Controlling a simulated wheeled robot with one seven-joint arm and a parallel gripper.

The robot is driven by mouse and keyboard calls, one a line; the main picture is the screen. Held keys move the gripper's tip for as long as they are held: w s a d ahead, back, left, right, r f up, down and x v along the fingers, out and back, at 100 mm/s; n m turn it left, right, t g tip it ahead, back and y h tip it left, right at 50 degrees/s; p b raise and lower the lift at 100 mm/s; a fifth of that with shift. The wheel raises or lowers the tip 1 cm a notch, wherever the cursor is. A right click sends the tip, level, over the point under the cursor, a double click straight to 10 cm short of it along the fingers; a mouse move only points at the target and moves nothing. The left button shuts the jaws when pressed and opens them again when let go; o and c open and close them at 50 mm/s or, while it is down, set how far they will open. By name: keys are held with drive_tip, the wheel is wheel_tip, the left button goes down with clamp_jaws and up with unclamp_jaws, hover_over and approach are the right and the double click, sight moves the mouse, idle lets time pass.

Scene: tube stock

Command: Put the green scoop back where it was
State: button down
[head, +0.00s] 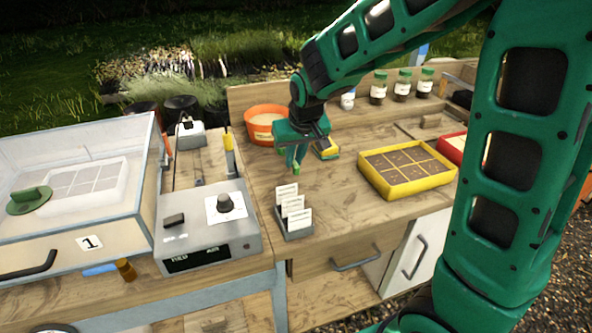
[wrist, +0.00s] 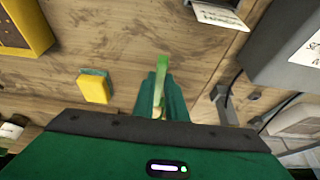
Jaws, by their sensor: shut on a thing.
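My gripper (head: 297,158) is above the wooden bench, between the orange bowl and the card holder, pointing down. In the wrist view my gripper (wrist: 160,92) is shut on the slim green scoop (wrist: 163,66). The scoop sticks out past the fingertips, and its other end is hidden between the fingers. In the head view only a small bright green bit of the scoop (head: 297,170) shows below the fingers. It appears to be clear of the bench top, but the exact gap cannot be told.
An orange bowl (head: 262,124), a yellow and green sponge (head: 327,148), a yellow sectioned tray (head: 408,179) and a card holder (head: 295,229) surround the gripper. A grey control box (head: 190,245) and a clear-lidded case (head: 75,225) stand left. Jars (head: 402,88) line the back. The bench middle is clear.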

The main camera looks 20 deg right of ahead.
drive_tip(key=shift+w+d+f, duration=0.2)
drive_tip(key=shift+d+f, duration=0.15)
drive_tip(key=shift+d, duration=0.15)
drive_tip(key=shift+f, duration=1.95)
drive_tip(key=c, duration=1.8)
unclamp_jaws()
drive_tip(key=shift+f, duration=0.1)
